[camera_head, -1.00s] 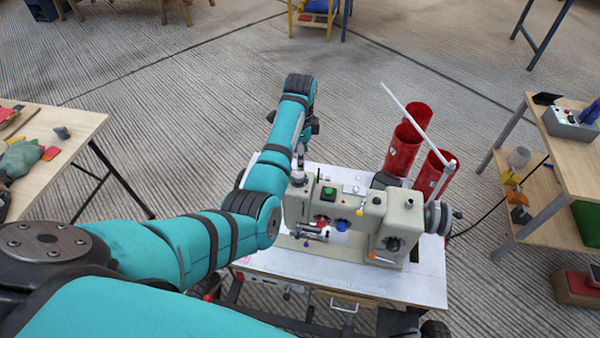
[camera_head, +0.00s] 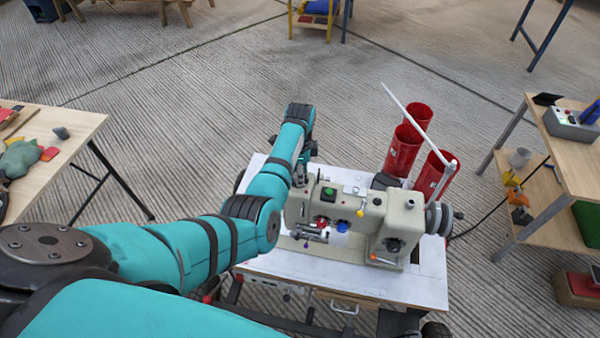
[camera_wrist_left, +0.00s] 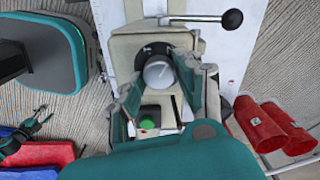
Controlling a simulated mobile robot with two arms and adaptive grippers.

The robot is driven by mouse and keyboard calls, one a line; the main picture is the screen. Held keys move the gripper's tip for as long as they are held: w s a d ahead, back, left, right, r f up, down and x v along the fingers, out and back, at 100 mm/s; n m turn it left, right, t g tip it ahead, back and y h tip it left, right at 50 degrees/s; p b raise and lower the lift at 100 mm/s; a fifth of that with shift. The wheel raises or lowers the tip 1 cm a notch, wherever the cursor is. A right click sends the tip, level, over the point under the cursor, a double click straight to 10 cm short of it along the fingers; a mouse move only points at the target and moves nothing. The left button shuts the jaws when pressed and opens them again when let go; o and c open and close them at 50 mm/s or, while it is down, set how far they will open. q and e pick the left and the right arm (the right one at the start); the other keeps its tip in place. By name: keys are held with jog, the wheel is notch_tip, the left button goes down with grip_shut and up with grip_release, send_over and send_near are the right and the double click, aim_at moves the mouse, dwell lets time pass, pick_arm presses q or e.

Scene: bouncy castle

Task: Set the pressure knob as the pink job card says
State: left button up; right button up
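The cream sewing machine (camera_head: 395,215) stands on a white-topped table, with red, blue and yellow controls along its front. My left arm reaches to its left end, and the arm largely hides the left gripper in the head view. In the left wrist view, a round grey knob (camera_wrist_left: 158,73) on a black collar sits between the fingers of my left gripper (camera_wrist_left: 160,78). The fingers are spread around the knob, with a gap visible on the left; contact on the right is unclear. I cannot make out the pink job card. My right gripper is out of view.
A green button (camera_wrist_left: 148,121) lies close to the fingers. A lever with a black ball (camera_wrist_left: 231,19) is beyond the knob.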

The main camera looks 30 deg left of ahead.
pick_arm(q)
grip_shut()
jog(key=shift+r+m+p, duration=0.2)
jog(key=shift+m+p, duration=0.7)
jog(key=shift+p, duration=0.15)
jog(key=m+p, duration=0.2)
jog(key=shift+a+m, duration=0.1)
jog(key=shift+m, duration=0.2)
jog(key=m+p, duration=0.1)
jog(key=m, duration=0.2)
jog(key=shift+s+f+m, duration=0.1)
jog(key=shift+f+m, duration=0.05)
jog(key=shift+m, duration=0.15)
jog(key=shift+m+p, duration=0.3)
jog(key=shift+m, duration=1.6)
jog(key=o, duration=0.5)
grip_release()
